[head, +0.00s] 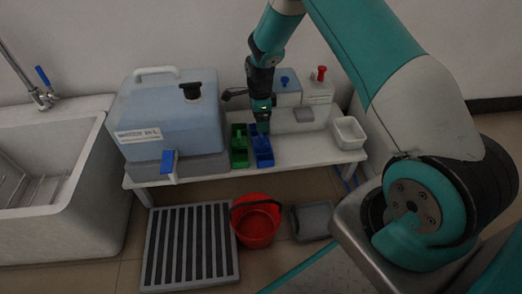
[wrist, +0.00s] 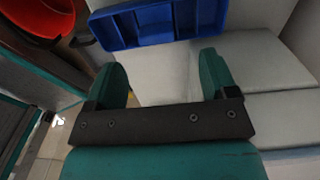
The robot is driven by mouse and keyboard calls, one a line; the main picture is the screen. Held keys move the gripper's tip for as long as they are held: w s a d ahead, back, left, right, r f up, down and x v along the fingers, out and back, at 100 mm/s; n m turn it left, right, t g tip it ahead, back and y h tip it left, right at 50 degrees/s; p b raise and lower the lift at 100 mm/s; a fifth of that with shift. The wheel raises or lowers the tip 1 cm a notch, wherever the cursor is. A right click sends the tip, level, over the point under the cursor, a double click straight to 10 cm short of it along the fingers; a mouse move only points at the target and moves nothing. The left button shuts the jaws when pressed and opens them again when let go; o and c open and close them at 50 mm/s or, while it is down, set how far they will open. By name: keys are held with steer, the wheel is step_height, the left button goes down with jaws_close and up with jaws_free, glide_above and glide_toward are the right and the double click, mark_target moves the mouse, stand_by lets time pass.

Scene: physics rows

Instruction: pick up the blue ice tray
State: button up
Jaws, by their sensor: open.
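The blue ice tray (head: 263,153) lies on the white bench, to the right of a green tray (head: 239,158) and close beside it. My gripper (head: 262,124) hangs pointing down over the back end of the blue tray. In the wrist view the blue ice tray (wrist: 160,22) crosses the top of the picture, beyond the fingertips. My gripper (wrist: 161,62) is open there, with its two teal fingers apart and a pale surface between them. Nothing is held. I cannot tell the exact height of the fingertips above the tray.
A large blue-grey water container (head: 170,120) stands left on the bench (head: 200,181). Behind and right are boxes with a blue and a red knob, and a small white bin (head: 348,133). A red bucket (head: 256,222) and a grey tray (head: 312,222) are on the floor.

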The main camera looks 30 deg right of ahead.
mark_target(261, 138)
step_height(261, 138, down, 4)
steer(key=shift+r+b, duration=0.15)
steer(key=shift+b, duration=0.5)
steer(key=f+b, duration=0.4)
steer(key=f, duration=0.1)
steer(key=shift+s+f+b, duration=0.2)
steer(key=shift+s+b, duration=0.1)
steer(key=shift+r, duration=0.1)
steer(key=c, duration=1)
